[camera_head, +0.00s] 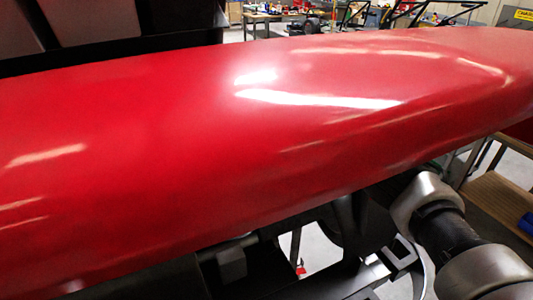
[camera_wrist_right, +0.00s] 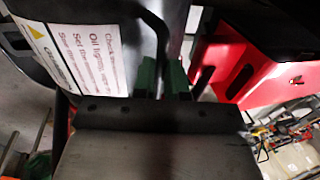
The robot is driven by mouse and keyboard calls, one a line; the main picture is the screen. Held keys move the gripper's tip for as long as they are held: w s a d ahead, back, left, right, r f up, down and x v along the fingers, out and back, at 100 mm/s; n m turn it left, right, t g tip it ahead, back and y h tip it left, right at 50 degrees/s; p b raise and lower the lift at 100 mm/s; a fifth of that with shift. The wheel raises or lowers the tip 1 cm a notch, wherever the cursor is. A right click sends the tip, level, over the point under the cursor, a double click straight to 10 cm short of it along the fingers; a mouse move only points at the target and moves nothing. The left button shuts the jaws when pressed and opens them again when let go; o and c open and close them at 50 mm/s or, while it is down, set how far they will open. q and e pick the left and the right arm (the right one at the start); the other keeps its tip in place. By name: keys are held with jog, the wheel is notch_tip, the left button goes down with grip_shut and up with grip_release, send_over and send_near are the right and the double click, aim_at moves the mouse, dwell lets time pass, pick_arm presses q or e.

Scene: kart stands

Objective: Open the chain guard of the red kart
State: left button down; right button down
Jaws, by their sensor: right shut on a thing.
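The red kart's bodywork (camera_head: 250,140) fills most of the head view as a long glossy panel. In the right wrist view, red bodywork (camera_wrist_right: 245,65) shows at the upper right. A dark grey panel (camera_wrist_right: 135,22), which looks like the chain guard, carries a white label (camera_wrist_right: 75,45) with a yellow warning triangle and oiling text. My right gripper (camera_wrist_right: 162,78) has its green fingers closed at this panel, on a narrow dark part whose shape is in shadow. In the head view the red bodywork hides this gripper. My left gripper is in neither view.
Dark frame parts (camera_head: 345,225) lie under the bodywork, close to my right arm. A wooden shelf (camera_head: 500,205) stands at the right. Workbenches (camera_head: 285,15) stand far back. Small items (camera_wrist_right: 290,135) show at the lower right of the wrist view.

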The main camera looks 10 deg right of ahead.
jog(key=shift+w+a+r+p, duration=0.1)
jog(key=shift+w+a+p, duration=0.1)
jog(key=shift+w, duration=0.7)
jog(key=shift+w+a+r+p, duration=0.1)
jog(key=shift+w+p, duration=0.05)
jog(key=shift+w, duration=0.7)
jog(key=c, duration=1.2)
grip_release()
jog(key=shift+w+f, duration=0.15)
jog(key=shift+w, duration=0.05)
jog(key=shift+o, duration=0.2)
notch_tip(320, 180, up, 8)
jog(key=s+b, duration=0.1)
jog(key=b, duration=0.1)
jog(key=shift+s+f, duration=0.25)
